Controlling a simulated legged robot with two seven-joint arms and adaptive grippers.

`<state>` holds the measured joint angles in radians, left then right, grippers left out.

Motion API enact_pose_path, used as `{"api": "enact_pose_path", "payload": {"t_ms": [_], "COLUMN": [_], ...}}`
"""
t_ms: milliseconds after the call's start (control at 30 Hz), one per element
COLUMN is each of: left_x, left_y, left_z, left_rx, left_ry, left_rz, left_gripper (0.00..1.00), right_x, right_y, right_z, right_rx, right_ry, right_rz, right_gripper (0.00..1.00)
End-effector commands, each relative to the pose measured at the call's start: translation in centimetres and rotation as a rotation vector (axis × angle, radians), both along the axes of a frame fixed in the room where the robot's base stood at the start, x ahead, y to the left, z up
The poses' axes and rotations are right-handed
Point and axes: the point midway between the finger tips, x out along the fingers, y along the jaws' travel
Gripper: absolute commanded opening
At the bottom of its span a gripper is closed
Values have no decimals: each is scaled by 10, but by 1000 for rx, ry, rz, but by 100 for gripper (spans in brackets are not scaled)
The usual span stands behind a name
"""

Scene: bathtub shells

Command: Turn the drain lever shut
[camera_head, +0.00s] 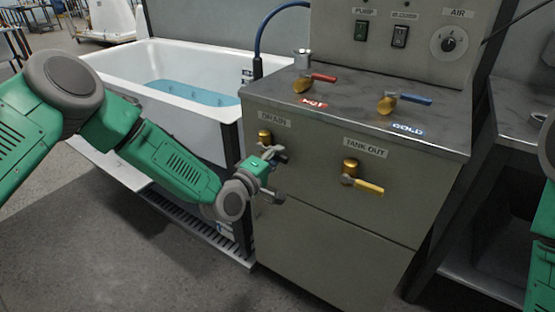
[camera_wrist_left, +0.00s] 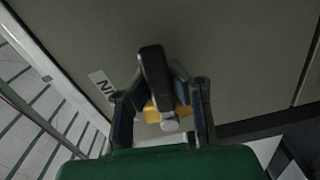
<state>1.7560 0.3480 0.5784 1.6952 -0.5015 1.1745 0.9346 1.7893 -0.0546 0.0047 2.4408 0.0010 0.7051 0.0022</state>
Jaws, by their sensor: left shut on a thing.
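The drain lever's brass valve (camera_head: 264,137) sits on the cabinet front under the DRAIN label (camera_head: 275,119). Its dark handle (camera_head: 277,154) is partly hidden by my left gripper (camera_head: 276,176). In the left wrist view the dark handle (camera_wrist_left: 153,66) lies between the two fingers of my left gripper (camera_wrist_left: 161,86), with the yellow brass (camera_wrist_left: 152,112) behind it. The left gripper is shut on the drain lever handle. Its exact angle is hard to tell. The right gripper is not in view; only part of my right arm shows at the right edge.
The TANK OUT valve with a yellow handle (camera_head: 362,184) is close on the right. Red (camera_head: 319,77) and blue (camera_head: 411,99) levers stand on the cabinet top (camera_head: 350,115). The white tub (camera_head: 215,70) with water is at the left. A floor grate (camera_head: 195,222) lies below.

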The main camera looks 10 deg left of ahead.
Motion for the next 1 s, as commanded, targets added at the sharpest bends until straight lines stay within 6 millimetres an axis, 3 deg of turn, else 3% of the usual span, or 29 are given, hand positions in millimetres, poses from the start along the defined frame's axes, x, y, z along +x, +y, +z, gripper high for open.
{"api": "enact_pose_path", "payload": {"t_ms": [33, 367, 867, 900, 933, 1000], "left_x": [-5, -5, -6, -6, -5, -5], "left_y": [2, 1, 1, 1, 1, 1], "left_z": [-9, -4, -3, -3, -2, -1], "left_rx": [-23, -123, -138, -138, -137, -137], "left_ry": [31, 69, 75, 75, 73, 70], "left_rz": [-1, 0, 0, 0, 0, -1], "left_gripper": [0, 0, 0, 24, 35, 38], "right_x": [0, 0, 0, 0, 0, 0], "right_y": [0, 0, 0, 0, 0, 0], "right_z": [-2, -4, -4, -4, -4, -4], "right_rx": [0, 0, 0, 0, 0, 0], "right_ry": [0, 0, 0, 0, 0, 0], "right_rz": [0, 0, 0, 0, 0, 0], "right_gripper": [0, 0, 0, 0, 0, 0]}}
